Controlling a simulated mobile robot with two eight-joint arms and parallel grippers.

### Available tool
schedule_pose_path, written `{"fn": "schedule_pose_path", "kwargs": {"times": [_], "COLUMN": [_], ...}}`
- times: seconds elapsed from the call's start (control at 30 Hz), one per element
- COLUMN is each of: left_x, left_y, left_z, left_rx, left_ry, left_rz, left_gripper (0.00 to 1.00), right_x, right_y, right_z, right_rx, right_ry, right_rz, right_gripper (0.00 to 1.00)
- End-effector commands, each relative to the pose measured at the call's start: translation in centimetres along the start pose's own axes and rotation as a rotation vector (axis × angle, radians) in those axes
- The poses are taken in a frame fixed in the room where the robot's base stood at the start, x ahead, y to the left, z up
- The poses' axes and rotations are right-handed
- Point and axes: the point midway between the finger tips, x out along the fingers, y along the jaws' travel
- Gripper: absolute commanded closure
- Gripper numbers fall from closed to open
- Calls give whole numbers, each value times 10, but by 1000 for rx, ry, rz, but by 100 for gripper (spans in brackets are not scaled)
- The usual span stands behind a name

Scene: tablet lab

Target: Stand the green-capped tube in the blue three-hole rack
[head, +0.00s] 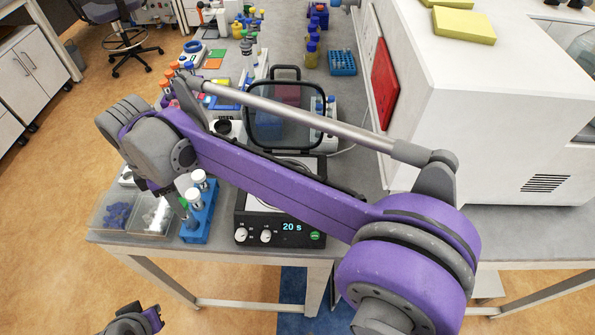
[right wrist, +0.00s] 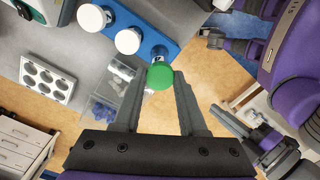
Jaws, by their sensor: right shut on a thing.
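The blue rack (head: 198,232) stands near the table's front edge, with two white-capped tubes (head: 199,178) upright in it. In the right wrist view the rack (right wrist: 150,34) runs diagonally, and the white caps (right wrist: 128,41) fill two places. My right gripper (right wrist: 158,104) is shut on the green-capped tube (right wrist: 161,76), whose cap shows between the fingers at the rack's unfilled end. The cap hides the tube below it, so I cannot tell whether it is in the hole. My left gripper (head: 150,318) is low at the lower left, its jaws unclear.
Clear bins (head: 121,211) with small parts stand just left of the rack. A large white machine (head: 480,95) fills the right side. My right arm crosses above the bench.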

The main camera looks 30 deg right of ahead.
Motion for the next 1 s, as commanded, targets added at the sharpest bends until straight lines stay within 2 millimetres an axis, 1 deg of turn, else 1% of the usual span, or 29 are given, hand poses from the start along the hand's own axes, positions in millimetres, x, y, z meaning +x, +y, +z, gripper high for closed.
{"fn": "schedule_pose_path", "kwargs": {"times": [0.6,1.0], "left_x": [8,8], "left_y": [0,0], "left_z": [8,9], "left_rx": [0,0], "left_ry": [-7,-8], "left_rz": [0,0], "left_gripper": [100,100], "right_x": [16,17], "right_y": [1,1], "right_z": [0,0], "right_rx": [0,0], "right_ry": [0,0], "right_rz": [0,0], "right_gripper": [94,94]}}
